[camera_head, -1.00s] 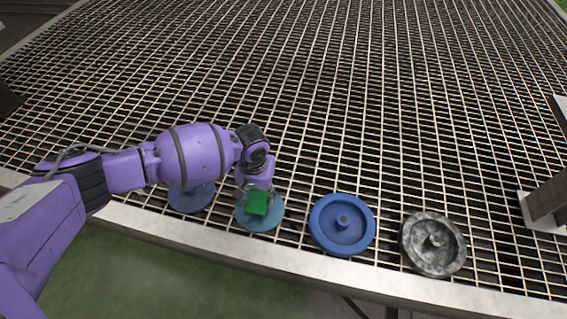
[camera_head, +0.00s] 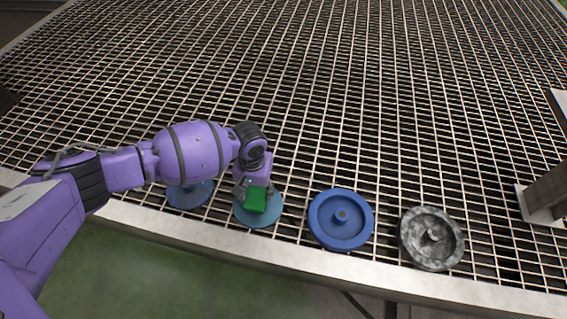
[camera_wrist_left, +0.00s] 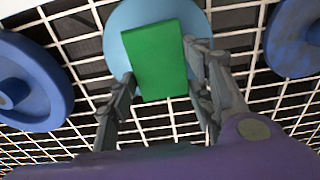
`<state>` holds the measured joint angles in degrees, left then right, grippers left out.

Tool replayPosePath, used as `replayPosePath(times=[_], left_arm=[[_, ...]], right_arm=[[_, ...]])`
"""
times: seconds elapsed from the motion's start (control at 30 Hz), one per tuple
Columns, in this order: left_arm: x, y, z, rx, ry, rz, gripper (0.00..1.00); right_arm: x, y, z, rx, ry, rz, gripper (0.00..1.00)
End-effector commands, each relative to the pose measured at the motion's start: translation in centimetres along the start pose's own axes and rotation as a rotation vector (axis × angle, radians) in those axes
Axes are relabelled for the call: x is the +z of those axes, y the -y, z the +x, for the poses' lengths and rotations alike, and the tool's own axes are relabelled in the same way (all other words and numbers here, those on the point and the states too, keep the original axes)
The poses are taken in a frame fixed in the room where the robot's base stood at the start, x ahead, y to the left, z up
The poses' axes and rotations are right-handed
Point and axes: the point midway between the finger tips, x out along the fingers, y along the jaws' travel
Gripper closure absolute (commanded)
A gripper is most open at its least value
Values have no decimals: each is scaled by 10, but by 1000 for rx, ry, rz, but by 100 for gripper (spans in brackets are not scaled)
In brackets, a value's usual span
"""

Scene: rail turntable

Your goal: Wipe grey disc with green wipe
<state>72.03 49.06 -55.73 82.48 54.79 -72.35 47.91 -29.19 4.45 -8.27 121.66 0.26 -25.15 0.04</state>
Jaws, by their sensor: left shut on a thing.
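The green wipe (camera_head: 255,200) is a small green block. My left gripper (camera_head: 254,187) is shut on it, with a finger on either side in the left wrist view (camera_wrist_left: 160,75). The wipe (camera_wrist_left: 160,55) is over a light blue disc (camera_head: 270,215); I cannot tell whether it touches it. The grey disc (camera_head: 417,247), mottled and with a central knob, lies at the far right of the row, well apart from the gripper. My right gripper is not in view.
A blue disc (camera_head: 325,232) with a knob lies between the light blue and grey discs. Another blue disc (camera_head: 180,200) is partly hidden by my left arm. All lie on a metal grating (camera_head: 400,120) near its pale front rim (camera_head: 250,262). A brown post (camera_head: 545,200) stands at right.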

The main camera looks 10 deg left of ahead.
Motion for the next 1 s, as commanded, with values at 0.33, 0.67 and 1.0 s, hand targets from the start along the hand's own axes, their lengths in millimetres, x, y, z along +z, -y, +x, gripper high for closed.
replayPosePath(times=[0.33,0.67,1.0], left_arm=[[1,0,6,-1,2,-1,73],[0,6,7,-1,2,-1,73],[-1,24,8,1,3,-1,73]], right_arm=[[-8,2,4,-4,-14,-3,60],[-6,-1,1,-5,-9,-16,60],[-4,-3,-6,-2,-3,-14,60]])
